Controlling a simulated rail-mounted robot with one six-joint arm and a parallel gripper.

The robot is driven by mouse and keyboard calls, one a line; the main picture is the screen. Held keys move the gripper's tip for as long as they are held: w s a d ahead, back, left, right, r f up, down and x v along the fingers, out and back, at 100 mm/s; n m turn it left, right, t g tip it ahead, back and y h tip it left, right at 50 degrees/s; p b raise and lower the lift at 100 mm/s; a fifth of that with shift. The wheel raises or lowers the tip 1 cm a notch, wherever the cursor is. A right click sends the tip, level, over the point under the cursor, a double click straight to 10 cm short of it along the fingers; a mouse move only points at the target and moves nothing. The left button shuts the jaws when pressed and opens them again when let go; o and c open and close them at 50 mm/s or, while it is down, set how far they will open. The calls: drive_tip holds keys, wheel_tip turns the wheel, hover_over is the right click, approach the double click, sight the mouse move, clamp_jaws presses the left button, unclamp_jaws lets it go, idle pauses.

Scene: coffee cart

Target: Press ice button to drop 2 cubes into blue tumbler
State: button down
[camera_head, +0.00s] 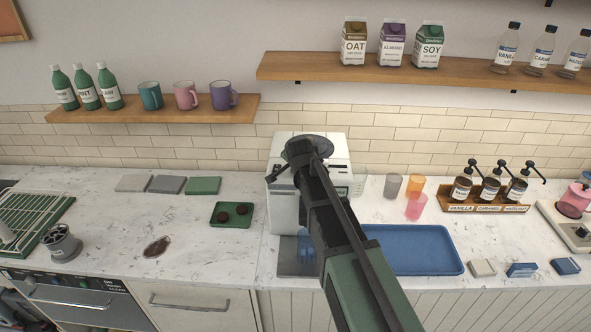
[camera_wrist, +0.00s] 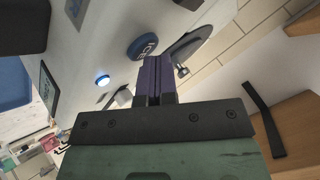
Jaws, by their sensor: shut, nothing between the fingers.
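The white ice machine (camera_head: 338,146) stands at the back of the counter, partly hidden behind my arm. In the wrist view, a round blue button with white lettering (camera_wrist: 143,46) is on the machine's pale front (camera_wrist: 115,45). My gripper (camera_wrist: 154,62) is shut and empty, with its purple fingertips close beside the blue button; I cannot tell whether they touch. In the head view my gripper is hidden by my arm. The blue tumbler (camera_head: 304,243) stands at the machine's base, partly covered by my arm. I cannot see whether ice is in it.
A small lit blue-white round light (camera_wrist: 102,80) is on the machine front. A blue tray (camera_head: 415,262) lies right of my arm. Grey (camera_head: 392,186), orange (camera_head: 416,184) and pink (camera_head: 416,207) tumblers stand behind it. A green tray (camera_head: 222,222) lies to the left.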

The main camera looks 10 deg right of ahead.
idle(0.3)
drive_tip(key=shift+r+p, duration=0.9)
drive_tip(key=shift+p, duration=0.05)
wheel_tip(320, 180, up, 5)
drive_tip(key=p, duration=0.5)
drive_tip(key=shift+r, duration=0.1)
